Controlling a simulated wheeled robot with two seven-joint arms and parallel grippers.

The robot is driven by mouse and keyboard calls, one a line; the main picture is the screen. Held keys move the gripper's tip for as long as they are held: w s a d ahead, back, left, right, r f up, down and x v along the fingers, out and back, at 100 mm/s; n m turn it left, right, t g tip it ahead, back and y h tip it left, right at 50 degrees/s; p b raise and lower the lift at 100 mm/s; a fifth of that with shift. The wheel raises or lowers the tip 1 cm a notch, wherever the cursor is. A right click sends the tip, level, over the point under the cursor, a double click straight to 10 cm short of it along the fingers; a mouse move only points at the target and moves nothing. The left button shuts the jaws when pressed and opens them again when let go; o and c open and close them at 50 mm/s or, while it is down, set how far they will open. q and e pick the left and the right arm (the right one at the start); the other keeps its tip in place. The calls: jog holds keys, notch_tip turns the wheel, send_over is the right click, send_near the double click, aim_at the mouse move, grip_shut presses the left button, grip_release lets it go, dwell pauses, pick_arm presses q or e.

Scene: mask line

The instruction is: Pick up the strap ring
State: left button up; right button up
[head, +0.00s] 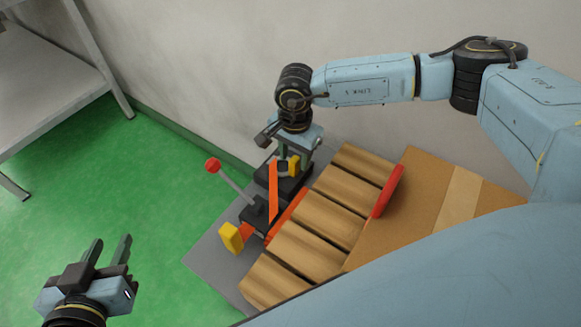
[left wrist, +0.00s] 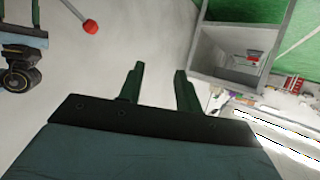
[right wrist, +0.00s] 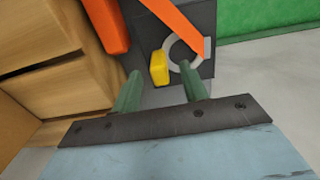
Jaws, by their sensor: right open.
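The strap ring (right wrist: 170,43) is a pale grey ring on a dark block in the right wrist view. An orange strap (right wrist: 170,15) runs across part of it, and a yellow block (right wrist: 159,68) stands beside it. My right gripper (right wrist: 160,71) is open and empty. Its fingers point toward the dark block, with the ring ahead of the right finger and the yellow block between the fingers in the picture. My left gripper (head: 110,241) is open and empty, over the green floor at lower left.
A red-knobbed lever (head: 212,166) rises left of the fixture. A second yellow block (head: 230,237) is at its near end. Several brown slats (head: 318,217) and a cardboard box (head: 415,230) lie to the right. The wall stands close behind. A grey shelf (head: 50,65) is at upper left.

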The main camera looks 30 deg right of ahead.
pick_arm(q)
jog(key=shift+w+d+r+t+h, duration=0.25)
jog(key=shift+r+t, duration=0.2)
jog(key=shift+r, duration=0.25)
jog(key=shift+w+d+r+t+h, duration=0.15)
jog(key=shift+w+r+t, duration=0.1)
jog(key=shift+r+t, duration=0.3)
pick_arm(e)
jog(key=shift+f, duration=0.85)
pick_arm(q)
jog(key=shift+r, duration=0.1)
pick_arm(e)
grip_shut()
jog(key=shift+r, duration=0.15)
